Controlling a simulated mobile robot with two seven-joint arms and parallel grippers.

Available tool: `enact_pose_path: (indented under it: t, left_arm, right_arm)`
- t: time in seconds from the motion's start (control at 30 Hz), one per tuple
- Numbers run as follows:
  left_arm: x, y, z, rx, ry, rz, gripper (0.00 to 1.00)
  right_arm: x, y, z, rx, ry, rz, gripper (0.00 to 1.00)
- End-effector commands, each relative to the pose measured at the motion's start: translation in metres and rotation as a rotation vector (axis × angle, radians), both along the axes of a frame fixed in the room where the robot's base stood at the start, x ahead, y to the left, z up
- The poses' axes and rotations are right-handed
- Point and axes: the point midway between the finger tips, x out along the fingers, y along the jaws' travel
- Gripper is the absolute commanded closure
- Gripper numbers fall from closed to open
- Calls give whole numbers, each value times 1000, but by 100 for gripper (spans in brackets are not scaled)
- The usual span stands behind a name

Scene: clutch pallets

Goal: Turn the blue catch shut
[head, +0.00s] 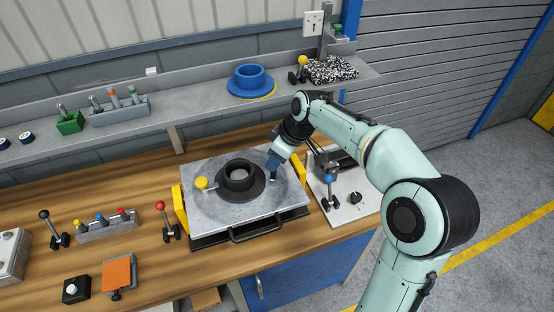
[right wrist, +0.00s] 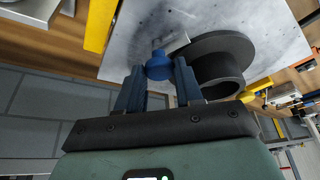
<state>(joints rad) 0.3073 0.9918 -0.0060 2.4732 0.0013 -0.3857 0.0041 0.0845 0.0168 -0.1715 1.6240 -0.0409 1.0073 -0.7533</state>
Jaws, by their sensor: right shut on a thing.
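The blue catch (right wrist: 159,66) is a round blue knob with a short metal bar on a grey plate (head: 205,160). In the right wrist view its bar points up and right beside the black flanged hub (right wrist: 218,65); I cannot tell if it overlaps the flange. My right gripper (right wrist: 159,78) is shut on the knob, one dark blue finger on each side. In the head view the right gripper (head: 272,172) hides the knob, at the right of the hub (head: 240,180). A yellow catch (head: 201,183) is left of the hub. My left gripper is not in view.
A clamp with a blue ball (head: 330,178) stands on a white base right of the plate. A red-knobbed lever (head: 165,206) and a tray of coloured pegs (head: 105,225) stand left. A shelf behind holds a blue flanged ring (head: 250,80).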

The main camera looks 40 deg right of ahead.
Motion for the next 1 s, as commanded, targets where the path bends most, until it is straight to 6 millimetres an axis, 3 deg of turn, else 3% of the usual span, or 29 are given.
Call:
enact_pose_path:
  t: [1.0]
  left_arm:
    - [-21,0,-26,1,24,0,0]
  right_arm:
    - [1,8,1,1,-3,-923,95]
